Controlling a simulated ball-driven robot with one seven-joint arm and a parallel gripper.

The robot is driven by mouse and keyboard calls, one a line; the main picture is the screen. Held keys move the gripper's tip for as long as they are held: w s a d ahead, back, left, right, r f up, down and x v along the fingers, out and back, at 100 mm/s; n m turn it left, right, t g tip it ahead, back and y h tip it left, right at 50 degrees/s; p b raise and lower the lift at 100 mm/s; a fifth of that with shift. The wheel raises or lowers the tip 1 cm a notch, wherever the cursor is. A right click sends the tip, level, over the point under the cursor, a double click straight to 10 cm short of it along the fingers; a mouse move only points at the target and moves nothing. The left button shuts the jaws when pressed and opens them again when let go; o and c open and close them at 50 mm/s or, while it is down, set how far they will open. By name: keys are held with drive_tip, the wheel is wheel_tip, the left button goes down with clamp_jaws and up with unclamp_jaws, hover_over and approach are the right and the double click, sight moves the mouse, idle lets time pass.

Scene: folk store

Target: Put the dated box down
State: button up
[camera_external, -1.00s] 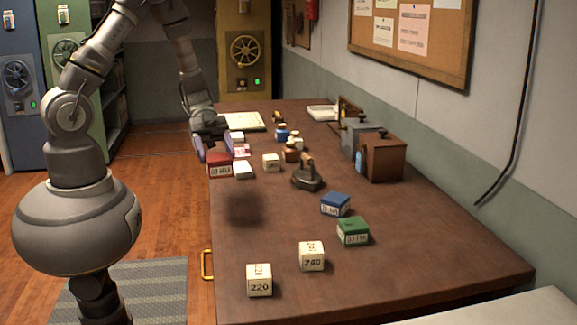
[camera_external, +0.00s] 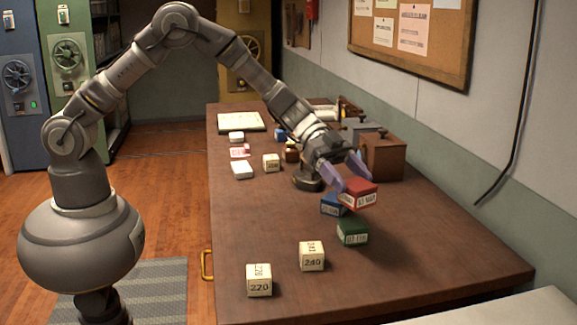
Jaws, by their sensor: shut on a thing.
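My gripper (camera_external: 350,178) has purple fingers and is shut on a red box (camera_external: 357,194) with a white dated label on its front. The red box is held slightly tilted, and in the picture it overlaps the blue box (camera_external: 331,205) and sits just above the green box (camera_external: 352,233). It looks raised off the table (camera_external: 420,260); its exact height is hard to tell. The blue and green boxes also bear white labels and stand on the table. The blue box is partly hidden by the red one.
White boxes marked 220 (camera_external: 259,281) and 240 (camera_external: 312,257) stand near the front. A flat iron (camera_external: 306,180) is partly hidden by my arm. A brown wooden box (camera_external: 384,157) stands at the right edge. The table's right front is clear.

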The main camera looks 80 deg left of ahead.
drive_tip(key=w+d+r, duration=0.1)
drive_tip(key=w+d, duration=0.1)
drive_tip(key=d, duration=0.5)
drive_tip(key=f+b, duration=0.3)
drive_tip(key=f, duration=0.4)
drive_tip(key=f+b, duration=0.2)
drive_tip(key=f, duration=0.5)
drive_tip(key=shift+w+f+b, duration=0.2)
drive_tip(key=shift+f+b, duration=0.15)
drive_tip(key=shift+b, duration=0.05)
drive_tip(key=shift+a+r, duration=0.1)
drive_tip(key=shift+r, duration=0.05)
drive_tip(key=o, duration=1.2)
